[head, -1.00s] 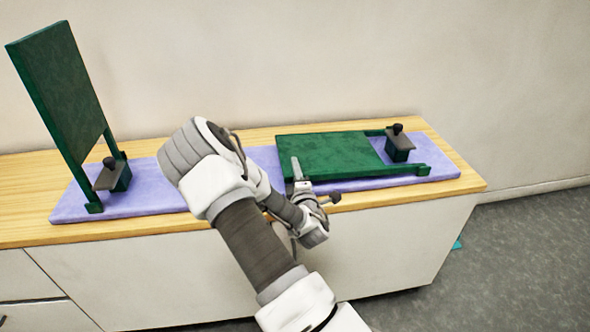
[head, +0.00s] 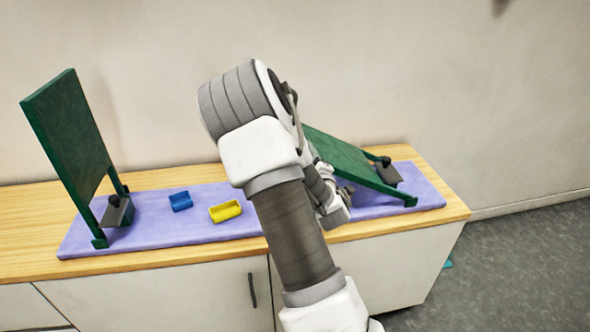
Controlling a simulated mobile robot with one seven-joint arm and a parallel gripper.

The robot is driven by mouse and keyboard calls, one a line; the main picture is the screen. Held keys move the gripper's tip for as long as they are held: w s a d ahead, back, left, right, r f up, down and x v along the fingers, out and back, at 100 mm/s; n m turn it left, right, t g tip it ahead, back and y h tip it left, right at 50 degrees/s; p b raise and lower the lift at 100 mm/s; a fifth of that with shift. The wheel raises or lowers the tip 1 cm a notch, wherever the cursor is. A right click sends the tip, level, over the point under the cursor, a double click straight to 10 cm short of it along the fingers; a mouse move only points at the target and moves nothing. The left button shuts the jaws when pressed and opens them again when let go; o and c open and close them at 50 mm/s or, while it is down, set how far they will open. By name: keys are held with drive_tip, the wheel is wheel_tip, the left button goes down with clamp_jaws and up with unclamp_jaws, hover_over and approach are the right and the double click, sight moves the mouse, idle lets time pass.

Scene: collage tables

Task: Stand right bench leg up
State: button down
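The right bench leg (head: 350,160), a dark green panel with feet at its right end, leans at a slant. Its left end is raised and partly hidden behind my arm; its right end is low at the purple mat (head: 425,196). My gripper (head: 343,191) is at the raised left side of this leg, mostly hidden by my own arm. Its fingers and any grip on the leg cannot be made out. The other green bench leg (head: 70,135) stands upright at the left end of the mat.
A blue piece (head: 180,201) and a yellow piece (head: 225,211) lie on the mat between the legs. The wall is close behind the wooden counter (head: 160,178).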

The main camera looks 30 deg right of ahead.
drive_tip(key=s+d+r+m+p, duration=0.4)
drive_tip(key=d+r+m, duration=0.2)
drive_tip(key=d+r, duration=0.9)
drive_tip(key=s+d+r+m+p, duration=0.2)
drive_tip(key=d+m, duration=0.1)
drive_tip(key=d, duration=0.5)
drive_tip(key=s+d+r+m+p, duration=0.2)
drive_tip(key=s+d+m+p, duration=0.1)
drive_tip(key=d, duration=0.6)
drive_tip(key=shift+s+r, duration=0.2)
drive_tip(key=c, duration=1)
unclamp_jaws()
drive_tip(key=shift+d, duration=0.25)
drive_tip(key=shift+f, duration=0.1)
